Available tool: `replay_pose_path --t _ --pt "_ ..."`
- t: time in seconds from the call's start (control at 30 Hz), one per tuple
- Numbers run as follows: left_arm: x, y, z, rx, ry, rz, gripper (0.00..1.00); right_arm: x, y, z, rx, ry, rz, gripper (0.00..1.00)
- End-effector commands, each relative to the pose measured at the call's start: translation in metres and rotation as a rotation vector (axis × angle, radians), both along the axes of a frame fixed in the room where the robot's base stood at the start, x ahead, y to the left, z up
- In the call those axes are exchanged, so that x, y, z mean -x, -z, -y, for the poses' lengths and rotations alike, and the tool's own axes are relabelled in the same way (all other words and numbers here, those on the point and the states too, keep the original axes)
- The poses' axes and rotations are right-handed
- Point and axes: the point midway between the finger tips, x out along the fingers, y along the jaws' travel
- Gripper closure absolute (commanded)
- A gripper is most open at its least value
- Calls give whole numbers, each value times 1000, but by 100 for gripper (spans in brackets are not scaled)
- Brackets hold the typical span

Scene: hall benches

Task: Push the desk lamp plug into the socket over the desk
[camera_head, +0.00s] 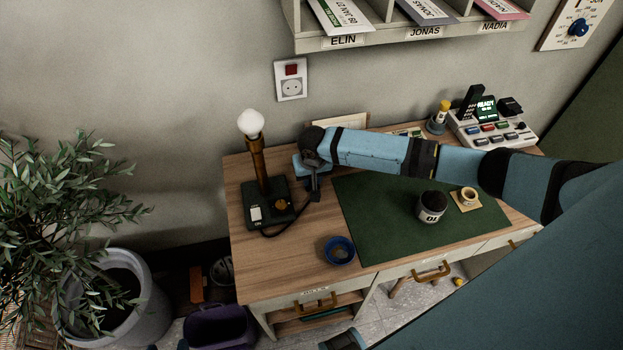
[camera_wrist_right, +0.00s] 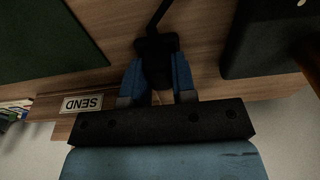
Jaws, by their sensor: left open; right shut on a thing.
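The desk lamp (camera_head: 256,160) stands upright at the left of the desk (camera_head: 290,275), with a white bulb and a dark base that also shows in the right wrist view (camera_wrist_right: 262,40). Its cord runs to the black plug (camera_wrist_right: 157,62), which my right gripper (camera_head: 314,184) holds between its blue fingers just right of the base. In the head view the gripper mostly hides the plug. The white wall socket (camera_head: 291,88), with a red switch above its round outlet, is empty, above and left of the gripper.
A blue bowl (camera_head: 339,250) stands near the front. A control box (camera_head: 490,125) stands at the back right. Mail shelves (camera_head: 400,40) hang above; a plant (camera_head: 70,220) stands left.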

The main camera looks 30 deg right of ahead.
Motion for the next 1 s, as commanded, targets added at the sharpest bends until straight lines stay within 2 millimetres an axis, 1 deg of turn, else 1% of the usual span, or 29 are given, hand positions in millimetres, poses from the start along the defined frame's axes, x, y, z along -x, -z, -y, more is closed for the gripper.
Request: replay_pose_path --t 0.17,0.23,0.33,0.47,0.6,0.8,0.9,1.0 --pt "0 -1 0 0 0 0 42 -1 -9 0 -1 0 1 99" --pt "0 -1 0 0 0 1 42 -1 -16 0 -1 1 2 99" --pt "0 -2 0 0 0 1 42 0 -32 0 0 0 2 99" --pt "0 -3 0 0 0 1 42 0 -64 0 -2 -1 4 99" --pt "0 -4 0 0 0 1 42 -1 -104 0 -2 -1 5 99" --pt "0 -4 0 0 0 1 42 -1 -154 -1 -2 -1 4 99" --pt "0 -4 0 1 0 2 42 -1 -173 0 -1 0 2 99" --pt "0 -5 0 0 0 1 42 -1 -186 0 -1 1 1 99"
